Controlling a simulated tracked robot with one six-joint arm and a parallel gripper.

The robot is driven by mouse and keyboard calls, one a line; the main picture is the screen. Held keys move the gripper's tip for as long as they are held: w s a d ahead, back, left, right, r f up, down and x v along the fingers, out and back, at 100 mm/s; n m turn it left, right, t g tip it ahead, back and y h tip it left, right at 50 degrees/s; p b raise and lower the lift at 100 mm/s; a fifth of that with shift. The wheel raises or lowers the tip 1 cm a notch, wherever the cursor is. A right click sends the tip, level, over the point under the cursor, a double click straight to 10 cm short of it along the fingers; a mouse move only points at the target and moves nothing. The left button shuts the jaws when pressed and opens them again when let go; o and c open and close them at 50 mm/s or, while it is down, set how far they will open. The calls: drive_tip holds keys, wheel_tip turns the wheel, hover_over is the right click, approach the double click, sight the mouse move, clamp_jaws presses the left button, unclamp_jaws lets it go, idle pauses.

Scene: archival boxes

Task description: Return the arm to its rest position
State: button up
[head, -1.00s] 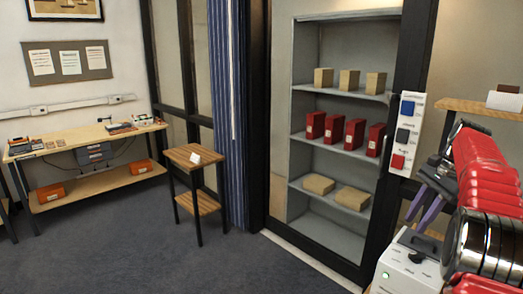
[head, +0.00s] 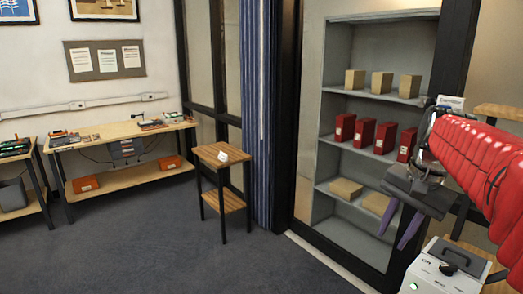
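My red arm (head: 475,155) reaches in from the right edge of the head view, raised in front of the shelf cabinet. My gripper (head: 392,241) hangs from its end, with two purple fingers pointing down. The fingers stand apart, and nothing shows between them. In the picture the fingers overlap the cabinet's lower right part; I cannot tell the distance. My white base unit (head: 445,272) with a green light is below.
The shelf cabinet (head: 347,205) holds tan boxes (head: 382,82) and red boxes (head: 364,133). A small wooden stand (head: 221,157) is left of the blue curtain (head: 256,100). A workbench (head: 118,135) lines the left wall. The carpet between is clear.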

drive_tip(key=s+a+f+n+t, duration=0.1)
drive_tip(key=s+a+f+n, duration=0.3)
drive_tip(key=s+a, duration=0.3)
drive_tip(key=s+a+f+n+t, duration=0.2)
drive_tip(key=s+a+f+n, duration=0.3)
drive_tip(key=s, duration=0.6)
drive_tip(key=shift+a+f+n+h, duration=0.3)
drive_tip(key=shift+a+f+h, duration=0.15)
drive_tip(key=shift+a, duration=0.5)
drive_tip(key=shift+s+d, duration=0.1)
